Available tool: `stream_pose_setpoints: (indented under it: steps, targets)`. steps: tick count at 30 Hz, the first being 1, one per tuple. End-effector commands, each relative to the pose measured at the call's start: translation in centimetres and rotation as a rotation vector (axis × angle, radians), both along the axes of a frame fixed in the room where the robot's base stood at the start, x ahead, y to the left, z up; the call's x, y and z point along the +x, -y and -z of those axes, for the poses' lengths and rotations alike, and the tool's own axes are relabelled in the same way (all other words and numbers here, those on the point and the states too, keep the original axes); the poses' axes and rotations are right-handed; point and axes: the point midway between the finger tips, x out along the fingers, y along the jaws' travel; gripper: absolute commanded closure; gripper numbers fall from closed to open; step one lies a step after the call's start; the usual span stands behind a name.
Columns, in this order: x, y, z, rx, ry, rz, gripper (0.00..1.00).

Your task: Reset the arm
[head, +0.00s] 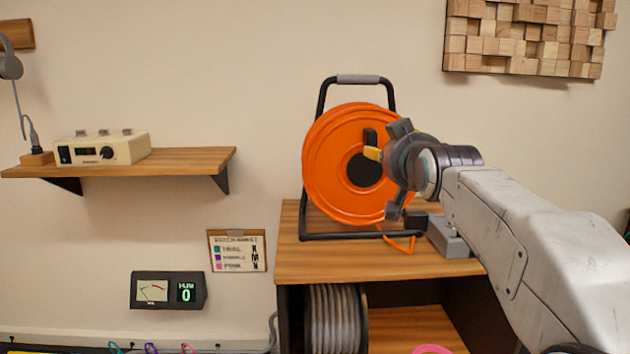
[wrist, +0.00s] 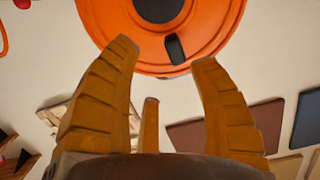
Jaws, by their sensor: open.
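My gripper (head: 378,152) is at the end of my white arm, in front of an orange cable reel (head: 335,165) in the head view. The orange reel also shows in the wrist view (wrist: 215,35), beyond the fingertips. The reel stands upright in a black frame on a wooden cabinet (head: 300,262). I cannot tell how far the fingertips are from the reel, and my gripper hides part of its right side.
A grey box (head: 448,238) sits on the cabinet beneath my arm. A grey hose coil (head: 332,318) is inside the cabinet. At left, a wall shelf (head: 195,160) holds a cream amplifier (head: 103,148). A meter (head: 168,291) and a clipboard (head: 237,251) are lower. Open wall lies between shelf and reel.

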Motion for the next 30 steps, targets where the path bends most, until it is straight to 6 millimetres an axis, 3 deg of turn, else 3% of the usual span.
stream_pose_setpoints:
  steps: [1,14,30]
  targets:
    - [-1.1,0.0,-1.6,-0.004,-0.045,-0.001,0.44]
    - [-12.3,-0.1,-0.2,-0.036,-0.467,-0.016,0.44]
    - [-30.3,-0.2,1.2,-0.066,-0.963,-0.051,0.44]
